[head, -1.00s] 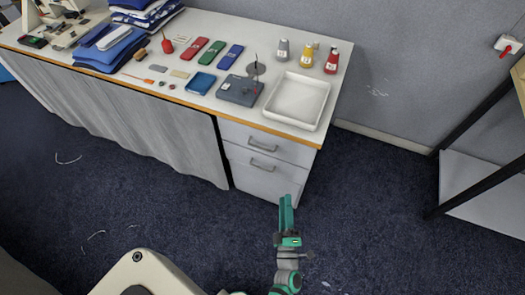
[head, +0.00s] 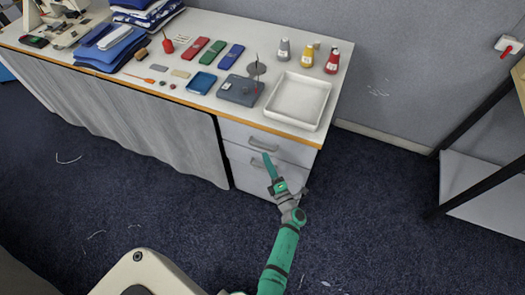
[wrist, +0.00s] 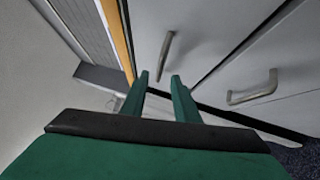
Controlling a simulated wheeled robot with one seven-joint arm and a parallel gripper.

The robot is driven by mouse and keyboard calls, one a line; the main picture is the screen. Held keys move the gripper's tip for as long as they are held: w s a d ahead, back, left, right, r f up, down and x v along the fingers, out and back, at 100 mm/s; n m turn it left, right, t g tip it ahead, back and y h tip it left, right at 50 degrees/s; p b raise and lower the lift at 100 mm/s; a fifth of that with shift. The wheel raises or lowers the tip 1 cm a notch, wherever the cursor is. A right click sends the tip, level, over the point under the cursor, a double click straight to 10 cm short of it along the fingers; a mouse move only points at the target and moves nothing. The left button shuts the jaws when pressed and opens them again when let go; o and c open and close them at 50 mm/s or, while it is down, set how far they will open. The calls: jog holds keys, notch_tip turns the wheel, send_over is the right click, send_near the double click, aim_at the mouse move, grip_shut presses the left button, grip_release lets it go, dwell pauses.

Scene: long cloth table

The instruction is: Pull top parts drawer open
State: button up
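The top parts drawer (head: 292,150) is the upper white front of the unit under the table's right end, and it looks shut. Its grey bar handle (head: 262,144) is just beyond my gripper's tips. In the wrist view this handle (wrist: 166,52) lies ahead of the gap between the fingers. My gripper (head: 266,156) is in front of the drawers. In the wrist view its two green fingers (wrist: 159,76) are apart with nothing between them. I cannot tell how far the tips are from the handle.
A lower drawer with its own handle (wrist: 253,90) sits below, partly behind my gripper. The table's orange edge (wrist: 117,38) runs just above the top drawer. A white tray (head: 325,103) stands on the table above. A grey curtain (head: 130,120) hangs left.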

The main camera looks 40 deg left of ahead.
jog(key=shift+x, duration=2.7)
jog(key=shift+c, duration=0.3)
grip_shut()
